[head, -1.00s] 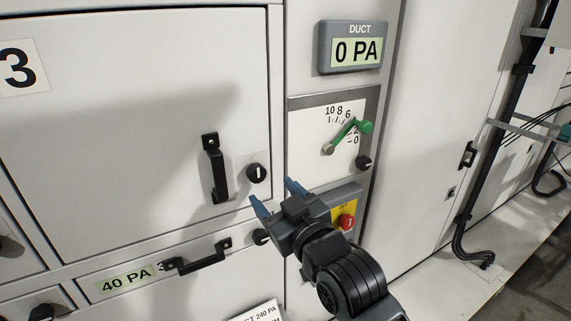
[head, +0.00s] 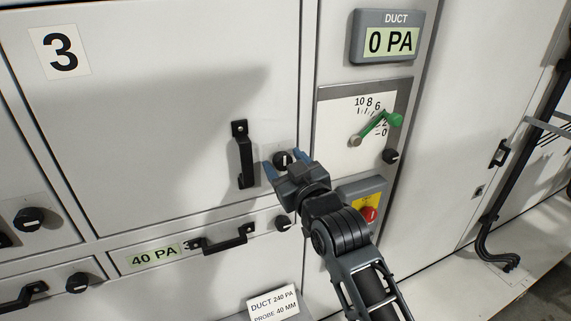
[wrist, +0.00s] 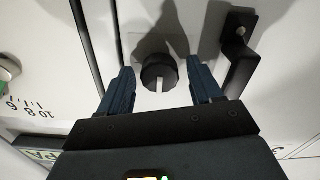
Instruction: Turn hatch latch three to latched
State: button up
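Hatch three is the large white door with a "3" label (head: 60,52) at its upper left. Its latch is a round black knob (head: 283,160) with a white mark, right of the black pull handle (head: 243,155). In the wrist view the knob (wrist: 159,72) shows between and just beyond the fingertips, its white mark running up and down in that picture. My gripper (head: 284,164) is open and in front of the knob, the fingers on either side of it. The wrist view shows the open fingers (wrist: 163,92) with gaps to the knob; contact is not visible.
Below is a drawer marked 40 PA (head: 155,256) with a handle (head: 222,241) and a knob (head: 282,223). To the right are a lever dial (head: 362,130), a red button (head: 369,214) and a DUCT display (head: 391,42) reading 0 PA. A card (head: 273,304) sits lower down.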

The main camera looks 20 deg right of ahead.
jog(key=c, duration=1)
jog(key=shift+o, duration=0.2)
jog(key=shift+m, duration=0.4)
jog(key=m, duration=0.3)
jog(key=shift+m, duration=0.4)
jog(key=m, duration=0.4)
jog(key=shift+m, duration=0.3)
jog(key=m, duration=0.8)
jog(key=shift+d+m+b, duration=0.1)
jog(key=shift+m+b, duration=0.2)
jog(key=shift+b, duration=0.05)
